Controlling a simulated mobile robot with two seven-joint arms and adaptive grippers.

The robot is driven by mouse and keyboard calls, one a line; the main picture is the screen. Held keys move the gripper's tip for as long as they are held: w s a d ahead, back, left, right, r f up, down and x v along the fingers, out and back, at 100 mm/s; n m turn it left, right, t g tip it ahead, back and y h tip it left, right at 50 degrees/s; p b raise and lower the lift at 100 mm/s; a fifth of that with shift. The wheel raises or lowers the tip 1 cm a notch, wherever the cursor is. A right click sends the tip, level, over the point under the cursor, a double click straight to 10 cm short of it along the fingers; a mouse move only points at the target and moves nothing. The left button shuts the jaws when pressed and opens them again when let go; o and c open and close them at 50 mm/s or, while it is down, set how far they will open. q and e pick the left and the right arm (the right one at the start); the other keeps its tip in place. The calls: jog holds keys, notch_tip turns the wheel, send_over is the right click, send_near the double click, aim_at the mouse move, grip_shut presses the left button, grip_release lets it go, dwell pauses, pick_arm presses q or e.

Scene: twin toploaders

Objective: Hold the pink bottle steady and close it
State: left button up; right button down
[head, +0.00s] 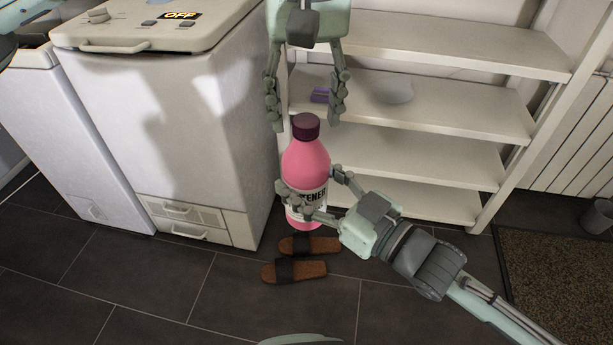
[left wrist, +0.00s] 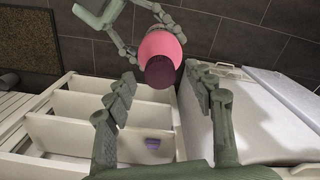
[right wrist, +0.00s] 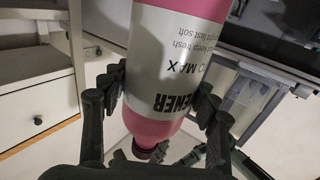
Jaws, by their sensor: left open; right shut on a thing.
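The pink bottle (head: 306,165) with a white label stands upright in the air in front of the shelf. A dark maroon cap (head: 306,126) sits on its top; the cap also shows in the left wrist view (left wrist: 161,72). My right gripper (head: 297,200) is shut around the bottle's lower body; its fingers press both sides of the bottle in the right wrist view (right wrist: 160,95). My left gripper (head: 307,125) is open above, pointing down, with its fingers on either side of the cap and apart from it. I cannot tell how tightly the cap sits.
A white toploader (head: 160,110) stands at the left, its panel reading OFF. A white shelf (head: 440,120) stands behind, with a purple item (head: 320,95) and a pale bowl (head: 392,90) on it. Brown slippers (head: 295,271) lie on the dark tiled floor below the bottle.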

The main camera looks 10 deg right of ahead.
jog(key=shift+r, duration=0.15)
pick_arm(q)
notch_tip(320, 180, up, 12)
jog(key=shift+f, duration=0.25)
